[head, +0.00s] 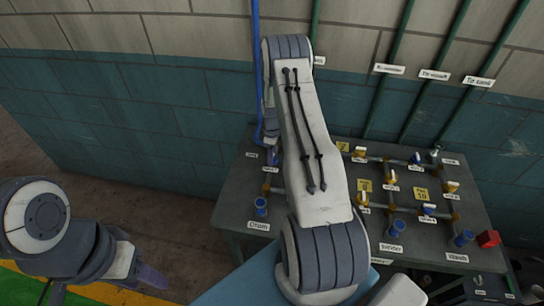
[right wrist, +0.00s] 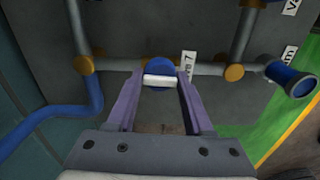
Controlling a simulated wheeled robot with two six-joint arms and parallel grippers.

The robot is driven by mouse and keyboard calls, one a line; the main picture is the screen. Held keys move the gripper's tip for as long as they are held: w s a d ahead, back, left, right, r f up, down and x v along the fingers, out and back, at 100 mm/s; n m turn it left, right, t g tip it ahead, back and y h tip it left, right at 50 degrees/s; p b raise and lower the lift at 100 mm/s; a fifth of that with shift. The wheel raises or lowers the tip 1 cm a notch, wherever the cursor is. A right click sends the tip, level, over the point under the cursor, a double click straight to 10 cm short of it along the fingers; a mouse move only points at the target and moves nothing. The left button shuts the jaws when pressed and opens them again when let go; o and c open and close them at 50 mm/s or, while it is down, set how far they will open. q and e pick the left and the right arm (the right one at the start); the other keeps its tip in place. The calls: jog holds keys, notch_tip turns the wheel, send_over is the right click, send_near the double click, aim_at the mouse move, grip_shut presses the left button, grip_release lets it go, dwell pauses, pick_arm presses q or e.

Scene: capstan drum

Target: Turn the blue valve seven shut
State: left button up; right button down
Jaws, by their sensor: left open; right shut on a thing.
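The blue valve (right wrist: 160,64) with a white bar handle (right wrist: 160,82) sits on a grey pipe in the right wrist view. A partly hidden label (right wrist: 188,66) ending in 7 is beside it. The bar lies roughly in line with the pipe in that view. My right gripper (right wrist: 160,77) is shut on the handle, one purple finger at each end. My left gripper (head: 148,276) is open and empty, low at the left, away from the bench.
The grey bench (head: 230,205) carries pipes, several other valves, yellow tags and a red block (head: 488,239). A blue hose (right wrist: 88,100) and a blue open pipe end (right wrist: 300,84) flank the valve. A tiled wall (head: 130,100) stands behind. Floor at left is clear.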

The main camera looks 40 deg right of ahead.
jog(key=m+b, duration=0.3)
jog(key=shift+f+m, duration=0.1)
jog(key=shift+m, duration=0.2)
jog(key=m+b, duration=0.2)
jog(key=m, duration=0.2)
jog(key=shift+m, duration=0.3)
jog(key=m+b, duration=0.2)
jog(key=m, duration=0.2)
jog(key=m+b, duration=0.1)
jog(key=m, duration=0.4)
jog(key=shift+m+b, duration=0.3)
jog(key=shift+c, duration=1.4)
grip_release()
jog(key=shift+r, duration=0.2)
